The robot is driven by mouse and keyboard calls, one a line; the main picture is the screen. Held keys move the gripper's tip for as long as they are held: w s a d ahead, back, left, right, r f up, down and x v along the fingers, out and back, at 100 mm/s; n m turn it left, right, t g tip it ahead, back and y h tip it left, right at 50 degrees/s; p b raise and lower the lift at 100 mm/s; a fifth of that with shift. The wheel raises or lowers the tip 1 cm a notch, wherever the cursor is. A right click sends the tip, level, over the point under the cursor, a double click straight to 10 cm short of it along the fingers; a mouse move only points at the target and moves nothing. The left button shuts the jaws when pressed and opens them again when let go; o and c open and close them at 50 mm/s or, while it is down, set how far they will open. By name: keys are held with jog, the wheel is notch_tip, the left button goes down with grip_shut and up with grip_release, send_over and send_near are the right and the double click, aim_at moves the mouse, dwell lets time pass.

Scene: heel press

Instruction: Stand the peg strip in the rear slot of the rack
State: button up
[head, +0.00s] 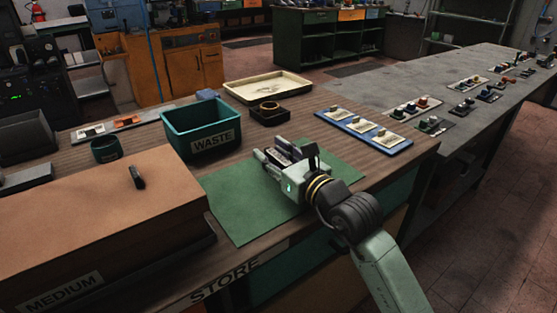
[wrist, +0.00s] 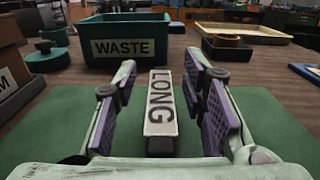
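My gripper (head: 284,155) is low over the green mat (head: 235,205), its fingers pointing away from my arm. In the wrist view its two purple-padded fingers are spread. Between them is a pale narrow block (wrist: 160,105) marked LONG, with a dark part beneath it. A gap shows on each side of this block, so the pads do not appear to touch it. I cannot tell whether it is part of the peg strip or of the rack. I cannot clearly make out either of those by name. In the head view the fingers mostly hide the block.
A teal WASTE bin (head: 203,132) stands behind the mat, with a small dark square holder (head: 268,113) to its right. A brown box (head: 95,215) marked MEDIUM is at the left. A blue tray (head: 337,124) with pale blocks lies at the right, and a cream tray (head: 240,88) behind.

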jog(key=shift+c, duration=0.3)
grip_shut()
dwell(0.4)
